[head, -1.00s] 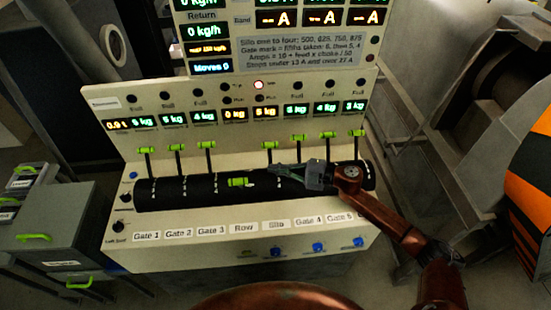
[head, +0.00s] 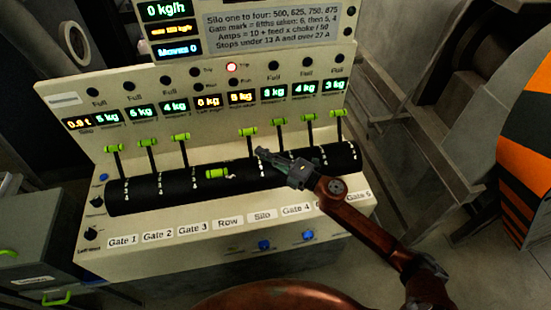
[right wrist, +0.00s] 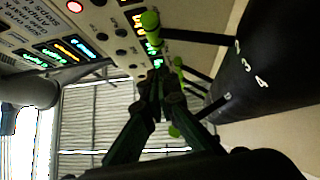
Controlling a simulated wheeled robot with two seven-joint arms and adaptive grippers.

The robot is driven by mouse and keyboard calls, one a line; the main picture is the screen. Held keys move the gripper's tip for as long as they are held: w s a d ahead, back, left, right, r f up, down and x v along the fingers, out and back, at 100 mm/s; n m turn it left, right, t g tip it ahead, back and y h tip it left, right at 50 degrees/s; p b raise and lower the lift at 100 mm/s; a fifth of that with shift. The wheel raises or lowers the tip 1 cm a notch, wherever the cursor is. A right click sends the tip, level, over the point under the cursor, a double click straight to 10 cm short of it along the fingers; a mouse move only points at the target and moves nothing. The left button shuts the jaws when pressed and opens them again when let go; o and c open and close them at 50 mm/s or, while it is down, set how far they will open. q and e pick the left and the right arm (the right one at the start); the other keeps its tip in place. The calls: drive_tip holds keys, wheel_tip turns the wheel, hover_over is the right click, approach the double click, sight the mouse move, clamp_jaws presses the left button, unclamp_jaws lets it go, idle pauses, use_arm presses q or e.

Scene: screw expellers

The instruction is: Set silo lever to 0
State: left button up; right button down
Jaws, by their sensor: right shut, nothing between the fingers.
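The silo lever (head: 248,131), with a green handle on a dark stem, stands upright above the black drum (head: 150,193), over the "Silo" label (head: 262,216). My right gripper (head: 262,154) is shut and empty, its fingertips just right of the silo lever's stem at the drum; I cannot tell whether they touch. In the right wrist view its fingers (right wrist: 152,85) come together near several green-handled levers. The nearest handle (right wrist: 150,20) is above the fingertips; I cannot tell which lever it is. My left gripper is not in view.
The row lever's green handle (head: 217,173) lies low against the drum, left of my gripper. Upright gate levers stand either side, such as the gate 4 lever (head: 277,121). Displays (head: 208,102) line the panel above. Grey drawers (head: 38,225) stand at the left.

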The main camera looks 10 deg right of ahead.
sight(251, 152)
drive_tip(key=w, duration=0.1)
drive_tip(key=w+a, duration=0.1)
drive_tip(key=w, duration=0.2)
drive_tip(key=shift+a+r, duration=0.2)
drive_tip(key=shift+a, duration=0.15)
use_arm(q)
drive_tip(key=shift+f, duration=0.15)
use_arm(e)
drive_tip(key=shift+w+r, duration=0.1)
drive_tip(key=shift+w, duration=0.65)
drive_tip(key=shift+d, duration=0.1)
